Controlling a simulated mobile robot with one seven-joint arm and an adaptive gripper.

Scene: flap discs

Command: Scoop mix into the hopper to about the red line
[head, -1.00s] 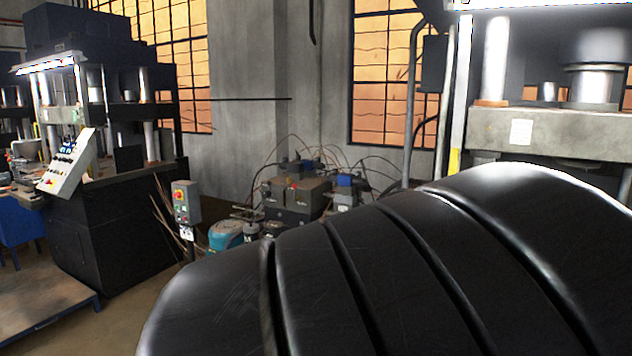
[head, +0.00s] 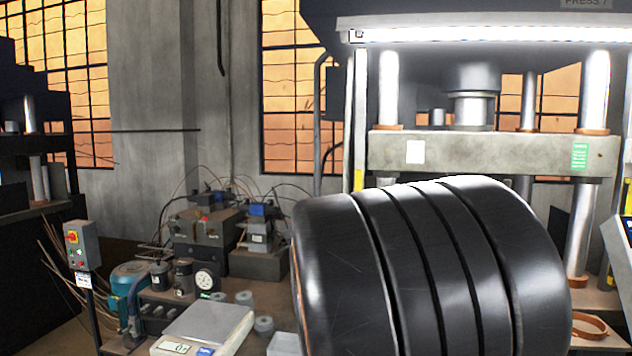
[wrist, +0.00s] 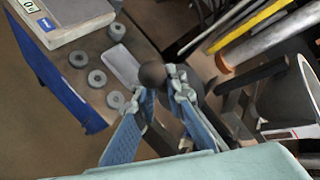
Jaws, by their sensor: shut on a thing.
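In the wrist view my gripper (wrist: 166,86) has its two blue-padded fingers closed around a dark, round-ended thing (wrist: 152,73). Most of it is hidden between the fingers, and I cannot tell if it is the scoop's handle. A wide grey open-mouthed vessel (wrist: 292,92) stands at the right of the wrist view, partly cut off; it may be the hopper. I cannot make out a red line or any mix. My gripper is not visible in the head view, where a large black ribbed part of my own arm covers the lower middle.
A digital scale (head: 205,326) stands on the bench; the wrist view shows it too (wrist: 72,16). Grey rings (wrist: 97,78) and a pale flat plate (wrist: 122,66) lie beside it. A press (head: 490,152) rises at right. A yellow bar (wrist: 248,26) and metal tubes cross the wrist view's upper right.

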